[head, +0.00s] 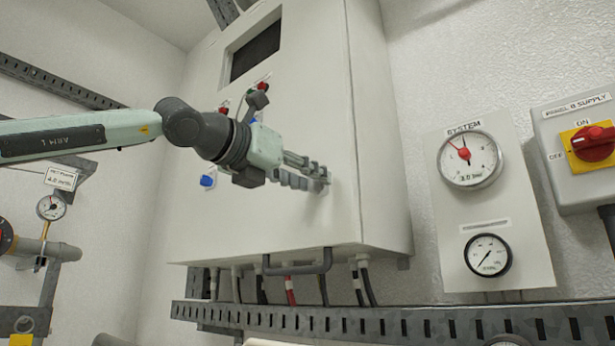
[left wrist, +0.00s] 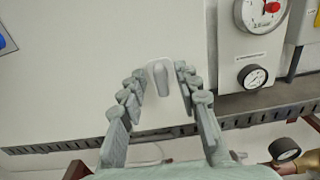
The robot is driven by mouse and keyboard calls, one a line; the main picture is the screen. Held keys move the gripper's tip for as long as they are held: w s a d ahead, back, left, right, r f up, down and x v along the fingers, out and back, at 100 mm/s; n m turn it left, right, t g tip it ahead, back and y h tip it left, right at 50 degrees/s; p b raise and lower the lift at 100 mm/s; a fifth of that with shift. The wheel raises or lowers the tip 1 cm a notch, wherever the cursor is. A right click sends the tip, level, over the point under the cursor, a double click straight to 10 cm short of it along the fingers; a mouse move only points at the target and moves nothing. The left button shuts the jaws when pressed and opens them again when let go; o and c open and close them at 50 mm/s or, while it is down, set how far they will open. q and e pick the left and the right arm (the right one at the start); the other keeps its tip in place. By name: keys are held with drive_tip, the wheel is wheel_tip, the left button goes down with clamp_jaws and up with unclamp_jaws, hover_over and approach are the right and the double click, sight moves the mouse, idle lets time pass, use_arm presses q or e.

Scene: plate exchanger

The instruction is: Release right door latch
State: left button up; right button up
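The right door latch (left wrist: 161,84) is a small pale grey, upright handle on a light plate, on the right part of the cabinet's white front (head: 270,205). In the left wrist view it lies between the two fingers of my left gripper (left wrist: 160,74). The fingers are spread, with a gap visible on each side of the handle; I see no clear contact. In the head view my left gripper (head: 321,178) reaches the cabinet front from the left, and its fingers hide most of the latch. My right gripper is in neither view.
A dark screen (head: 256,51) and coloured buttons, including a blue one (head: 207,181), are on the cabinet. A grey bar handle (head: 298,266), cables and a slotted tray (head: 400,321) lie below. A gauge panel (head: 485,210) and a red-knobbed switch box (head: 595,146) are to the right.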

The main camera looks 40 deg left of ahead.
use_arm(q)
drive_tip(key=shift+c, duration=0.3)
clamp_jaws()
